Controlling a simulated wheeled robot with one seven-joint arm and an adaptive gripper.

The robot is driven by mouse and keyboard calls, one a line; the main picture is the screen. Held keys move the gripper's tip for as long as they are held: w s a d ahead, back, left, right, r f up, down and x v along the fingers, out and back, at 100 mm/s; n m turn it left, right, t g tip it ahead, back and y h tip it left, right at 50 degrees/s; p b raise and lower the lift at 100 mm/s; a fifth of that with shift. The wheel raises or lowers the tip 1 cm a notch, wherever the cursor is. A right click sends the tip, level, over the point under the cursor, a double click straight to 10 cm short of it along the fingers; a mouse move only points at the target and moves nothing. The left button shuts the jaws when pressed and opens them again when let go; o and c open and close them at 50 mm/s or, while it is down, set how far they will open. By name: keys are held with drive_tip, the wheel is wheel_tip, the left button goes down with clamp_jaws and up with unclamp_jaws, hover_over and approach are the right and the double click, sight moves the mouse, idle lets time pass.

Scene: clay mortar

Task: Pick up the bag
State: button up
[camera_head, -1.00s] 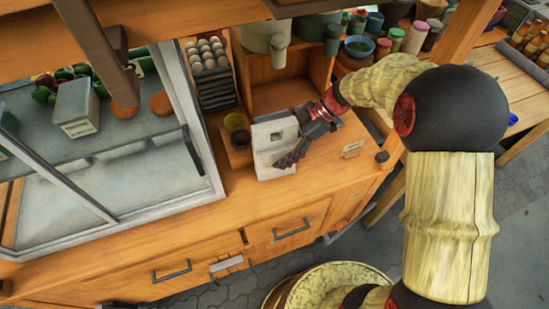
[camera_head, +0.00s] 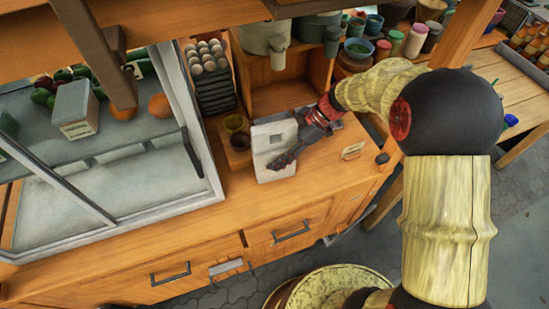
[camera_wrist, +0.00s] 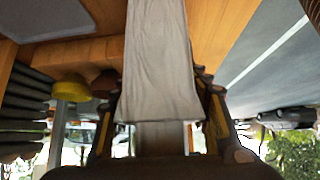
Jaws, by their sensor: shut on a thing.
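The bag (camera_head: 273,165) is pale grey-white and boxy, with a small squarish mark on its face. In the head view it stands on or just over the wooden counter, left of my gripper; I cannot tell whether it touches the counter. My gripper (camera_head: 291,145) reaches in from the right and is shut on the bag, with one dark finger across its front. The other finger is mostly hidden. In the wrist view the bag (camera_wrist: 160,65) fills the middle, between the two fingers of my gripper (camera_wrist: 160,110).
A glass display case (camera_head: 110,200) bounds the left. Open counter lies in front.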

drive_tip(key=c, duration=0.6)
drive_tip(key=shift+c, duration=0.2)
